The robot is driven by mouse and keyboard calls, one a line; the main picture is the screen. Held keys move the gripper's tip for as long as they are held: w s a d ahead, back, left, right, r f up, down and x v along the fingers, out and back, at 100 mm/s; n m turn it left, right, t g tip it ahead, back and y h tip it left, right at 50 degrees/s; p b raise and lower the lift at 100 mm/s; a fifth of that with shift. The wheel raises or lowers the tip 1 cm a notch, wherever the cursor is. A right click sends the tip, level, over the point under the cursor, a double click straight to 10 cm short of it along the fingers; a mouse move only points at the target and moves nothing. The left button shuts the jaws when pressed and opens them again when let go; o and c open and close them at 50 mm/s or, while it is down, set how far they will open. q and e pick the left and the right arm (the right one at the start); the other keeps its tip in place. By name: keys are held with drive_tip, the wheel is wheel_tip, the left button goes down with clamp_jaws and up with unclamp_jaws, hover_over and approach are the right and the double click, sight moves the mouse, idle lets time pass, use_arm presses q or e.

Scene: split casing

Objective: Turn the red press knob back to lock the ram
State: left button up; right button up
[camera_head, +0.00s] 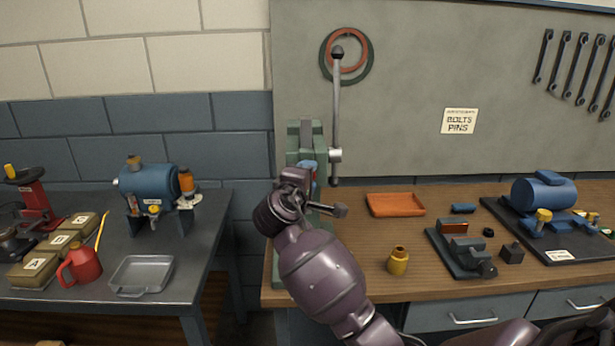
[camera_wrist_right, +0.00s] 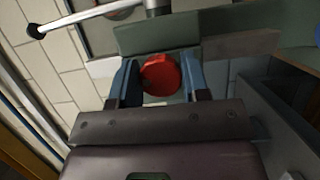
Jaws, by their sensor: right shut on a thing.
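The green press (camera_head: 305,140) stands at the left end of the wooden bench, with its long lever (camera_head: 337,110) upright on its right side. My right gripper (camera_head: 306,172) is at the front of the press; its own wrist hides most of it in the head view. In the right wrist view the red press knob (camera_wrist_right: 160,75) sits between the two blue fingers of my right gripper (camera_wrist_right: 159,82), which is shut on it. The knob is hidden in the head view. The ram cannot be made out. My left gripper is not in view.
An orange tray (camera_head: 395,204), a brass pot (camera_head: 398,261), a dark vise (camera_head: 460,248) and a blue motor (camera_head: 545,193) stand on the wooden bench. A grey table (camera_head: 60,310) with a blue machine (camera_head: 150,185) is at left, across a gap.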

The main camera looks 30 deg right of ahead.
drive_tip(key=shift+f, duration=0.1)
drive_tip(key=o, duration=0.9)
drive_tip(key=shift+c, duration=0.2)
drive_tip(key=b+v, duration=0.1)
drive_tip(key=v, duration=1)
